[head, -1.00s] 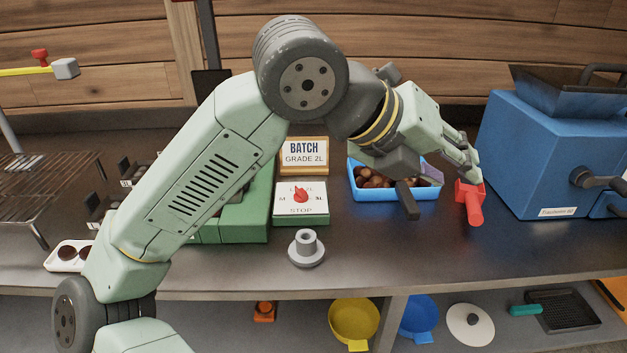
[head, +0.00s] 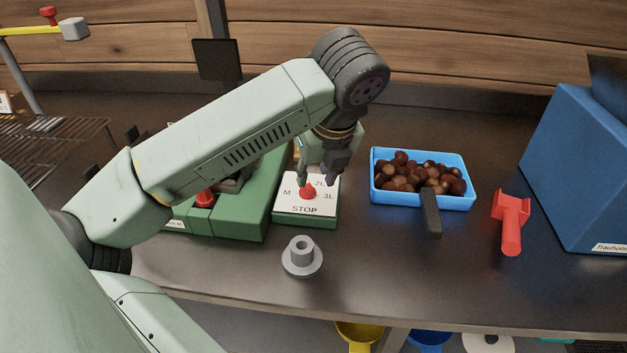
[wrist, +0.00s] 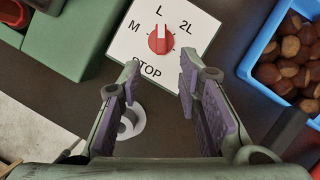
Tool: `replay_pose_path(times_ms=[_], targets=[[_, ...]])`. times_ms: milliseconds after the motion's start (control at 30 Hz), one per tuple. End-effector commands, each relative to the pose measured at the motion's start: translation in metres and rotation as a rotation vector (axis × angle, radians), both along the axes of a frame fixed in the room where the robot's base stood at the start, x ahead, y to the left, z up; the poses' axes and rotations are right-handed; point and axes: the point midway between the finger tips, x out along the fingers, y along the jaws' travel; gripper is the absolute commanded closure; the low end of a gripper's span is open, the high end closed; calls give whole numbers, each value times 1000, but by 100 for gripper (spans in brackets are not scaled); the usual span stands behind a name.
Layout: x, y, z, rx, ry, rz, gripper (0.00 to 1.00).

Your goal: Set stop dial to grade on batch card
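The stop dial (head: 307,192) is a red knob on a white plate marked M, L, 2L, 3L and STOP, on a green box. In the wrist view the red knob (wrist: 160,40) lies just beyond my fingertips, and its white mark points roughly at L. 3L is hidden there. My gripper (head: 322,182) is above the plate, close to the knob. In the wrist view my gripper (wrist: 160,72) is open, with nothing between its purple-padded fingers. The batch card is almost wholly hidden behind my arm now; earlier it read GRADE 2L.
A blue tray (head: 455,203) of chestnuts with a dark handle is right of the dial, with a red scoop-like tool (head: 511,222) beyond. A grey flanged piece (head: 301,258) stands in front. A green machine (head: 240,222) is left; a blue machine (head: 580,170) is far right.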

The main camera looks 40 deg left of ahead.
Motion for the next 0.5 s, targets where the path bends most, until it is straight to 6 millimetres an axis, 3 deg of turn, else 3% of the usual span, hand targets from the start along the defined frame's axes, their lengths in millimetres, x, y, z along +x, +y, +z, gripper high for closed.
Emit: replay_pose_path(times_ms=[200,500], targets=[[6,12,-33,-3,1,0,68],[10,18,-51,-1,0,-1,68]])
